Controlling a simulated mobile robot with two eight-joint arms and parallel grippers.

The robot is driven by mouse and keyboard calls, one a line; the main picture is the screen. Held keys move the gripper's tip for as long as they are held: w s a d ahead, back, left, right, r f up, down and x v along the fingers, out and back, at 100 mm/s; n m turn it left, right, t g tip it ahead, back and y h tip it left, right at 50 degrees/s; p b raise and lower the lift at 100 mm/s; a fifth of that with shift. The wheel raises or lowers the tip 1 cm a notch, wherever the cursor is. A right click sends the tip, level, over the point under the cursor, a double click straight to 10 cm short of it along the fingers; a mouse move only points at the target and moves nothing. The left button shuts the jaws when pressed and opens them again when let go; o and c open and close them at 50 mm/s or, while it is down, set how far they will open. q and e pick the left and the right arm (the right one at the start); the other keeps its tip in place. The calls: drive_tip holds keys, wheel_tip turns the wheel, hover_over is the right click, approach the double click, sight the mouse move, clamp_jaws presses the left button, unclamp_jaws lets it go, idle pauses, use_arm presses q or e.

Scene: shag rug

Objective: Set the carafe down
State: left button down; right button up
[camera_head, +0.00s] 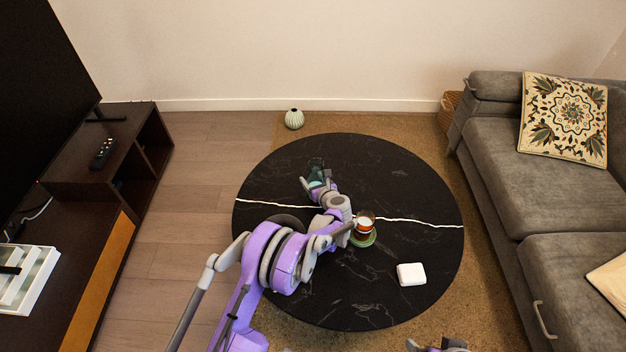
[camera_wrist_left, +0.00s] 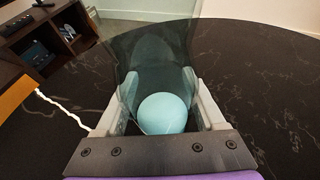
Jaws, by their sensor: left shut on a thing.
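The carafe (camera_head: 316,170) is dark, see-through, teal-tinted glass. In the head view it is over the far part of the round black table (camera_head: 290,160). My left gripper (camera_head: 318,184) is shut on it; in the left wrist view the two fingers (camera_wrist_left: 160,105) stand on either side of the glass (camera_wrist_left: 150,50). A rounded light-blue shape (camera_wrist_left: 162,113) shows between the fingers. I cannot tell whether the carafe's base touches the table. Part of my right arm's end (camera_head: 437,346) shows at the bottom edge, its fingers not clear.
An amber glass with pale contents (camera_head: 365,222) stands on a green coaster (camera_head: 362,240). A white square block (camera_head: 411,274) lies at the front right. The table's far right is clear. A grey sofa (camera_head: 510,170) is right; a ribbed vase (camera_head: 294,118) stands behind the table.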

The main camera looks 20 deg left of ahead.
use_arm(q)
unclamp_jaws()
drive_tip(key=shift+f, duration=0.1)
